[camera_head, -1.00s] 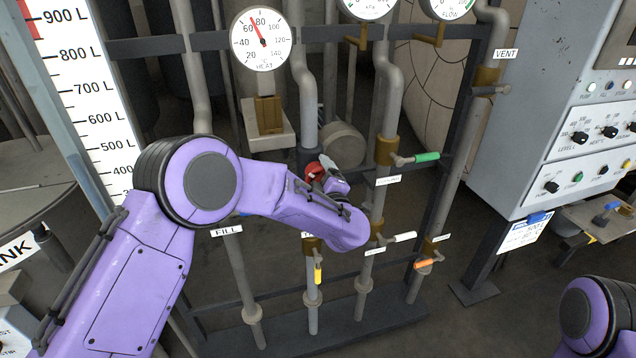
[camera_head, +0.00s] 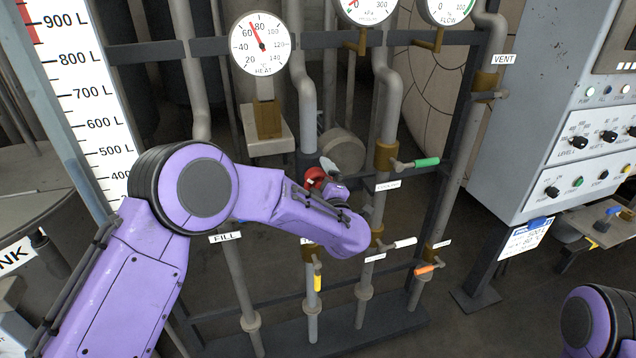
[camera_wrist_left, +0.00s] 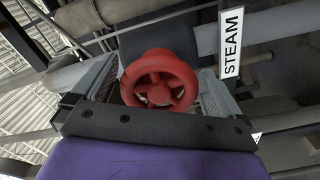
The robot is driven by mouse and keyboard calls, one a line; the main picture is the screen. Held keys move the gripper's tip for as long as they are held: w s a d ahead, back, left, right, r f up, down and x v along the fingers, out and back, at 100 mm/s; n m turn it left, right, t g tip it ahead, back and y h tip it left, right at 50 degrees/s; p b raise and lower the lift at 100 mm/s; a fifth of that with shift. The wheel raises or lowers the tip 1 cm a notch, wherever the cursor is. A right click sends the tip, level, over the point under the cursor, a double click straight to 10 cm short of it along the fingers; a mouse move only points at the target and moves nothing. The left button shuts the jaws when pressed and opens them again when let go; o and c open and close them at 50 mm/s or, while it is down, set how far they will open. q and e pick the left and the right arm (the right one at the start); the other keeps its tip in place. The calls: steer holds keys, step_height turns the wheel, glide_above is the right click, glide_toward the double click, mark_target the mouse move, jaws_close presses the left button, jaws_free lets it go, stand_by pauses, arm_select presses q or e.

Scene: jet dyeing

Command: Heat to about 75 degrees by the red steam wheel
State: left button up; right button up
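The red steam wheel (camera_wrist_left: 160,82) sits in the middle of the left wrist view, beside a white STEAM label (camera_wrist_left: 231,43). It also shows in part in the head view (camera_head: 315,177), behind my left wrist. My left gripper (camera_wrist_left: 160,90) has one metal finger on each side of the wheel, and both appear to touch its rim. In the head view my arm hides most of this gripper. The HEAT gauge (camera_head: 270,57) has a red needle pointing between 60 and 80, a little above 70. My right gripper is out of view.
Pipes carry a green-handled valve (camera_head: 427,162), a white one (camera_head: 405,243), an orange one (camera_head: 425,270) and a yellow one (camera_head: 318,283). A control cabinet (camera_head: 520,130) stands right. A litre scale (camera_head: 85,100) stands left. Floor between rack and cabinet looks clear.

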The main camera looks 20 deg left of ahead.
arm_select(q)
steer(key=b+v, duration=0.2)
steer(key=v, duration=0.8)
steer(key=shift+s+d, duration=0.2)
stand_by(6.8)
